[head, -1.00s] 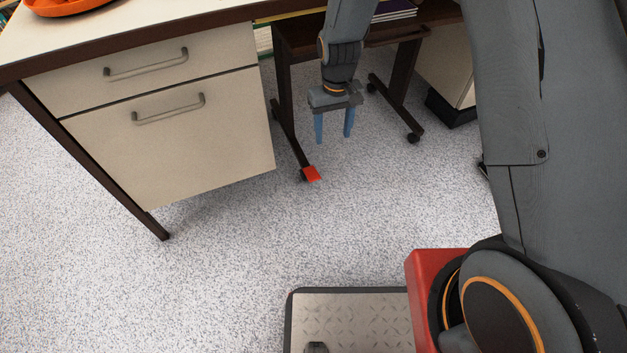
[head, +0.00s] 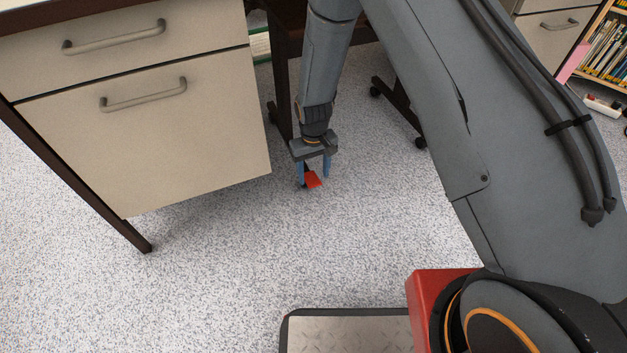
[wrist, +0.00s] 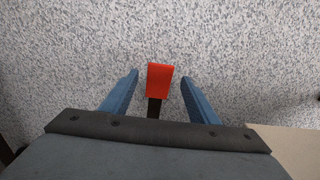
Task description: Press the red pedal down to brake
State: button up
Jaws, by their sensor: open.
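The red pedal (head: 313,180) sits low near the floor, at the foot of the dark cart's left leg. In the wrist view the red pedal (wrist: 160,82) lies between the two blue fingers, with its dark stem running back under the gripper. My gripper (head: 313,178) points down over the pedal, fingers apart. In the wrist view my gripper (wrist: 160,80) is open, with a gap between the pedal and each finger. I cannot tell how far the fingertips are above the floor. The left finger and the pedal overlap in the head view.
The beige drawer cabinet (head: 150,130) stands left of the gripper. The dark cart (head: 285,80) is behind, with a caster (head: 421,143) at right. My arm crosses the right side. Speckled floor (head: 240,260) in front is clear.

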aim_at(314, 182)
jog(key=shift+f+b, duration=0.5)
jog(key=shift+f, duration=1.05)
jog(key=shift+c, duration=0.5)
